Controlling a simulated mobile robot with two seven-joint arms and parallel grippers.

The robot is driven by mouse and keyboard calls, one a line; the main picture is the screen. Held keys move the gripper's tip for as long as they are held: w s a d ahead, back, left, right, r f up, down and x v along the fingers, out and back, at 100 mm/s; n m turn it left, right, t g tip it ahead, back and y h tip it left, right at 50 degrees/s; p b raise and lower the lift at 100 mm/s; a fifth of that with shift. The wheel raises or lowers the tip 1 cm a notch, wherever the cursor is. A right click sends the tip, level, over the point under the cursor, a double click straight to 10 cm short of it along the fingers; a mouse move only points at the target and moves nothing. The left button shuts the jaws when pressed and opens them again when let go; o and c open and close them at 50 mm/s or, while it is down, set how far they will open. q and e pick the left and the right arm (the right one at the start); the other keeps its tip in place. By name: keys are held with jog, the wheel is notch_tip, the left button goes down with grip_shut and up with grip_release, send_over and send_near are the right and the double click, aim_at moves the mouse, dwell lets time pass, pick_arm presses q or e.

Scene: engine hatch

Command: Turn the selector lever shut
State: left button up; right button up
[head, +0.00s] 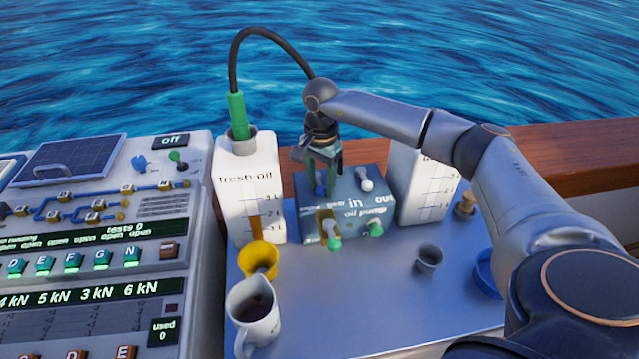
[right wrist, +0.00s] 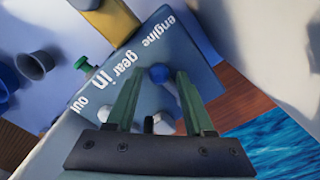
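The blue-grey oil pump box (head: 345,217) stands on the bench, marked "engine", "gear", "in" and "out". On its top are a blue knob (right wrist: 158,74) and a white-knobbed lever (head: 366,184); I cannot tell for sure which is the selector lever. My right gripper (head: 321,178) points down over the box's left part. In the right wrist view its green fingers (right wrist: 156,78) are spread, with the blue knob between their tips and gaps on both sides. The blue knob is partly hidden by the fingers in the head view. My left gripper is not in view.
A "fresh oil" container (head: 250,200) with a green nozzle and black hose stands left of the box, another white container (head: 422,185) right. A yellow funnel (head: 259,260), a mug (head: 254,312) and a small grey cup (head: 429,257) stand in front.

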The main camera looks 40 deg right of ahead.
aim_at(320, 187)
jog(key=shift+o, duration=0.7)
jog(key=shift+a, duration=0.15)
notch_tip(320, 187, up, 12)
jog(key=shift+r+b, duration=0.25)
jog(key=shift+b, duration=0.1)
